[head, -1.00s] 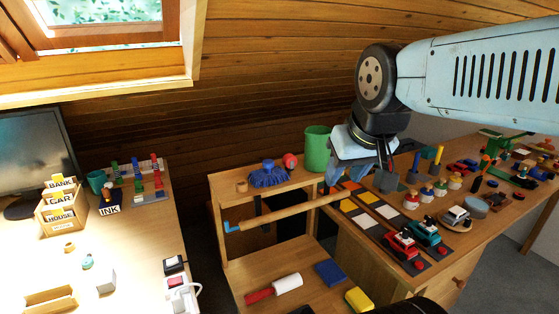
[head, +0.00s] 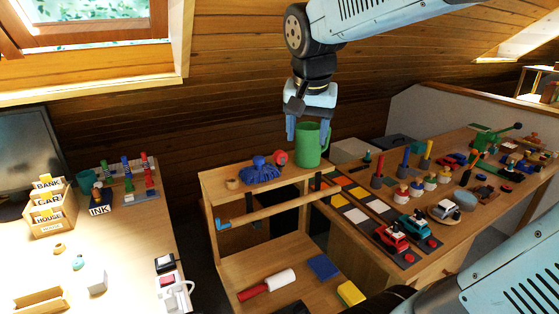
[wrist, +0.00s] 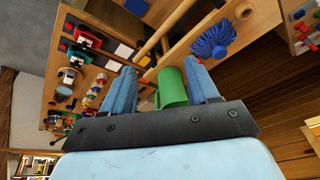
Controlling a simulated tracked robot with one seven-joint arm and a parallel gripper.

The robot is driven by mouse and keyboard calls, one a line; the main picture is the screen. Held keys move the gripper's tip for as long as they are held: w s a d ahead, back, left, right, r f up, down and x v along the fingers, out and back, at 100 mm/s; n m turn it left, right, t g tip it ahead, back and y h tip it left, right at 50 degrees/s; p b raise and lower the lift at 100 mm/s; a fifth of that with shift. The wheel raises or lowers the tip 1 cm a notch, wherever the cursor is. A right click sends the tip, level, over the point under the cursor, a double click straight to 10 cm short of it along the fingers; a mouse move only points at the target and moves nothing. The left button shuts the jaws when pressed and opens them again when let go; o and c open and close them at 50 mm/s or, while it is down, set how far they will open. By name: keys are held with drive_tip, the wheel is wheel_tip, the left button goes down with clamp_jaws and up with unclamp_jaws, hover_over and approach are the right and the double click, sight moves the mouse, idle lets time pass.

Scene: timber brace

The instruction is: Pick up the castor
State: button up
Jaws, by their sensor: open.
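I cannot make out for sure which thing is the castor. A small red round thing (head: 281,157) sits on the top shelf of the wooden trolley, left of the green mug (head: 312,146); it may be the castor, but it is too small to tell. My gripper (head: 307,134) is open and points down at the green mug, with its blue fingers overlapping the mug's upper part in the head view. In the wrist view the mug (wrist: 172,86) shows between the two open fingers (wrist: 160,66). I cannot tell whether they touch it.
The trolley's top shelf (head: 213,187) also holds a blue brush head (head: 260,174) and a wooden ring (head: 232,183). A wooden rail (head: 270,212) runs across its front. The right bench is crowded with toy cars and stamps. A desk stands at left.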

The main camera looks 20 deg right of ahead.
drive_tip(key=w+a+m+g+h, duration=0.15)
drive_tip(key=w+m, duration=0.35)
drive_tip(key=w, duration=0.5)
drive_tip(key=m+h, duration=0.2)
drive_tip(key=m, duration=0.3)
approach(280, 151)
drive_tip(key=shift+g, duration=0.45)
drive_tip(key=x, duration=0.5)
drive_tip(key=shift+w+a+f, duration=0.2)
drive_tip(key=shift+w+a, duration=0.1)
drive_tip(key=shift+w, duration=0.1)
drive_tip(key=shift+d+x, duration=0.15)
drive_tip(key=shift+x, duration=1.2)
drive_tip(key=shift+d+x, duration=0.15)
drive_tip(key=shift+x, duration=1.15)
drive_tip(key=shift+s+r, duration=0.1)
drive_tip(key=shift+c, duration=0.2)
drive_tip(key=c, duration=1)
drive_tip(key=shift+r, duration=0.1)
